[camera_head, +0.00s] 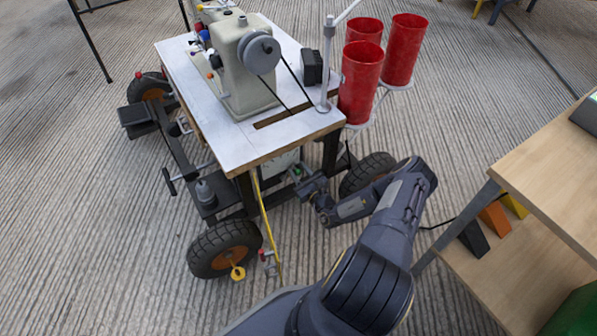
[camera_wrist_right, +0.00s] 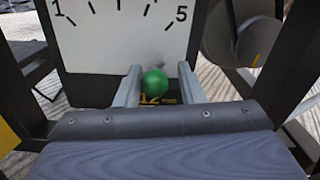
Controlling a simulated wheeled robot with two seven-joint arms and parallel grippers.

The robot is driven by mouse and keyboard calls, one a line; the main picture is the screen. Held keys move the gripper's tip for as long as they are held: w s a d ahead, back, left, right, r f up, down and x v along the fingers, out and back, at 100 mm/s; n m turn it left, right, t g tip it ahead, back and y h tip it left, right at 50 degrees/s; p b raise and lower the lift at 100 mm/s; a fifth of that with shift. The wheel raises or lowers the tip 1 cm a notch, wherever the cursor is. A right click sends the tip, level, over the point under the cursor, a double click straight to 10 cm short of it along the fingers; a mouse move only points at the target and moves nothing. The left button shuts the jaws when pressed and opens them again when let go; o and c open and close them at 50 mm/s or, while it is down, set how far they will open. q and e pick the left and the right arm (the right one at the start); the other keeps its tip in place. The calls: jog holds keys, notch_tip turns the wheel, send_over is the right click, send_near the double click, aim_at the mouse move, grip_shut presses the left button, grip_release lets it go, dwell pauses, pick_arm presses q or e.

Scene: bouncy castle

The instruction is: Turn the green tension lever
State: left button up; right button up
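The green tension lever's round knob (camera_wrist_right: 154,84) shows in the right wrist view, below a white dial plate (camera_wrist_right: 120,38) with black tick marks and the numbers 1 and 5. A small green spot of the lever (camera_head: 297,171) also shows in the head view, under the sewing table. My right gripper (camera_wrist_right: 158,86) is open, with one finger on each side of the knob. The knob looks nearer the left finger, with a gap at the right finger. The lever's arm behind the knob is mostly hidden. My left gripper is not in view.
A wheeled cart carries a white tabletop (camera_head: 245,146) with a sewing machine (camera_head: 232,60) and red cylinders (camera_head: 404,50). Dark cart legs and a wheel (camera_head: 368,172) stand close around my right gripper. A wooden table (camera_head: 545,165) stands at the right. A yellow strap (camera_head: 264,212) hangs at the front.

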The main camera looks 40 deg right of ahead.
jog(key=shift+o, duration=0.4)
jog(key=shift+w+a+f, duration=0.25)
jog(key=shift+w+f, duration=0.05)
jog(key=shift+w, duration=0.1)
jog(key=shift+s+r+p, duration=0.15)
jog(key=shift+s+p, duration=0.15)
jog(key=shift+s, duration=0.25)
jog(key=s+p, duration=0.2)
jog(key=s, duration=0.4)
jog(key=shift+s+a, duration=0.35)
jog(key=shift+a, duration=0.1)
jog(key=shift+s, duration=0.1)
